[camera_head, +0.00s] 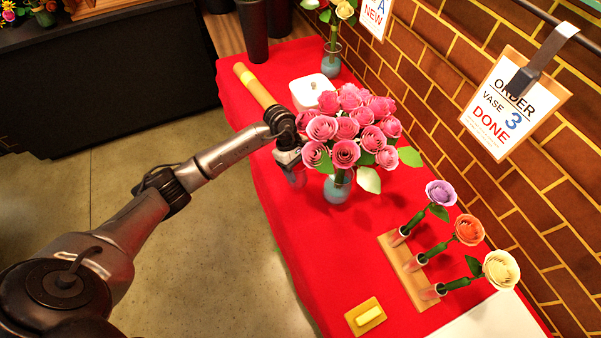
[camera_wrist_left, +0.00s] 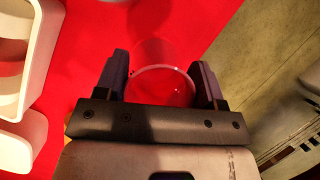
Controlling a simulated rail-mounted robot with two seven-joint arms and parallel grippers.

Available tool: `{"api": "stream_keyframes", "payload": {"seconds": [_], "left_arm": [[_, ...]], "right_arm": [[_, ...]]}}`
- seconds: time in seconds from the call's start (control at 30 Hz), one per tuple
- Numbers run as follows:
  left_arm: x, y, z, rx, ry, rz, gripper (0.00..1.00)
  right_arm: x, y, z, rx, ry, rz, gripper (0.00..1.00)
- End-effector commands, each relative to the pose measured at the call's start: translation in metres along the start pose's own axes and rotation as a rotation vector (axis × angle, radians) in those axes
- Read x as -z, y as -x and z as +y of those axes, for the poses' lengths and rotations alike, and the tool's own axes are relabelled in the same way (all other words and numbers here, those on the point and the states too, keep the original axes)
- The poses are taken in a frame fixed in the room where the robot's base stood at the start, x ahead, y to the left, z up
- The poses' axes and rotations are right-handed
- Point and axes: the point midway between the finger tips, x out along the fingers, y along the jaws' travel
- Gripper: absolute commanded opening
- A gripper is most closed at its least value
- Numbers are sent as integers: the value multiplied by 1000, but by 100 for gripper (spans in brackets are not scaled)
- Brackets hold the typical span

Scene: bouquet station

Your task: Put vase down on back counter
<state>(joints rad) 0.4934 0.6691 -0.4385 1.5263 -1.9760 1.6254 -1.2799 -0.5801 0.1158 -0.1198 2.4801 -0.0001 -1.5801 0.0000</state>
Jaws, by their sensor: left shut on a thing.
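My left gripper (camera_head: 292,160) is over the red-covered table, its arm coming in from the left. It is shut on a clear glass vase (camera_head: 296,177), just left of the pink bouquet. In the left wrist view my left gripper (camera_wrist_left: 163,88) has one finger on each side of this vase (camera_wrist_left: 160,72), which looks empty, with red cloth behind it. I cannot tell whether its base touches the cloth. A dark counter (camera_head: 110,75) stands at the upper left, across the floor. My right gripper is not in view.
Pink roses (camera_head: 350,128) stand in a blue-filled vase (camera_head: 337,190) close beside my gripper. A white container (camera_head: 312,92) and a tan roll (camera_head: 254,85) lie behind. A wooden rack (camera_head: 408,272) holds single flowers at the right. The brick wall (camera_head: 540,175) borders the table.

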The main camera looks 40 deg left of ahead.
Motion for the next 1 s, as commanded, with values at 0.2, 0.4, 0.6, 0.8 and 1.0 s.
{"api": "stream_keyframes", "payload": {"seconds": [0.2, 0.4, 0.6, 0.8, 1.0], "left_arm": [[11, -4, 14, -2, -1, -2, 0], [14, -9, 15, -1, -1, -1, 0], [22, -30, 14, 1, 0, -2, 0], [28, -42, 15, -2, -2, -1, 0], [28, -42, 15, -2, -2, 0, 0]], "right_arm": [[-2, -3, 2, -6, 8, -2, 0], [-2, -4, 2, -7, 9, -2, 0], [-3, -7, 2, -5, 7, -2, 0], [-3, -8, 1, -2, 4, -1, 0], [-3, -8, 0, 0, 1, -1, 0]]}}
